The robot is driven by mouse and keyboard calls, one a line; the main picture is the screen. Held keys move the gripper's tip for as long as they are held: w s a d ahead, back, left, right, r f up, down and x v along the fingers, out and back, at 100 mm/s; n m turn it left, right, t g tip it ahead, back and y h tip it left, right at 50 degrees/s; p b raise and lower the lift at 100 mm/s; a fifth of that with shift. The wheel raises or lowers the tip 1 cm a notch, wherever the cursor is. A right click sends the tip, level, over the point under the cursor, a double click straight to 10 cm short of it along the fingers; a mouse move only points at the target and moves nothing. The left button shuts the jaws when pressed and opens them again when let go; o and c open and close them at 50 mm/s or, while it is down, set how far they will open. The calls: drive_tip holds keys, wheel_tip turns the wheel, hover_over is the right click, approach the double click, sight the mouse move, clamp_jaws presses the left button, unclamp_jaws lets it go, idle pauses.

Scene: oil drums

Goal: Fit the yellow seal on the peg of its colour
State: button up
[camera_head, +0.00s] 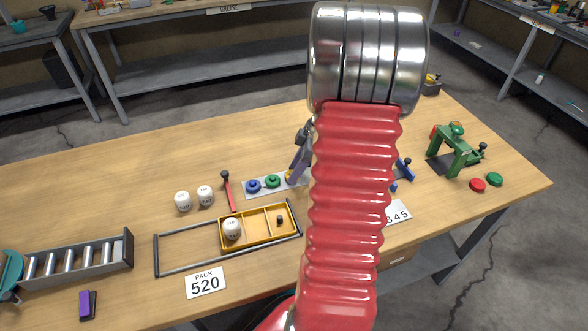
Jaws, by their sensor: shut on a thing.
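A pale plate (263,192) lies on the workbench just left of my red arm. A blue ringed piece (253,186) and a green one (272,181) stand on it. A small yellow piece, seemingly the yellow seal (289,175), shows at the plate's right part, at my fingertips. My gripper (295,172) points down there and is shut on it. My arm hides the plate's right end and much of the gripper, so I cannot tell whether the seal is around a peg or above it.
A yellow tray (262,241) in a dark rail frame (185,238) lies in front, with a red-handled tool (228,190) behind it. White pots (183,201) stand at left. A roller rack (78,262) is further left. A green clamp (455,150) and red and green discs (478,185) are at right.

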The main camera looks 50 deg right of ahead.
drive_tip(key=o, duration=1)
drive_tip(key=shift+o, duration=0.5)
drive_tip(key=shift+c, duration=0.3)
drive_tip(key=shift+o, duration=0.9)
drive_tip(key=shift+d, duration=0.1)
drive_tip(key=shift+o, duration=0.2)
drive_tip(key=shift+r, duration=0.1)
drive_tip(key=shift+o, duration=0.8)
drive_tip(key=shift+d+r, duration=0.15)
drive_tip(key=shift+r, duration=0.55)
drive_tip(key=shift+s+a+r, duration=0.1)
drive_tip(key=shift+a+r, duration=0.05)
drive_tip(key=shift+r, duration=0.85)
drive_tip(key=shift+a+r, duration=0.1)
drive_tip(key=shift+r, duration=0.9)
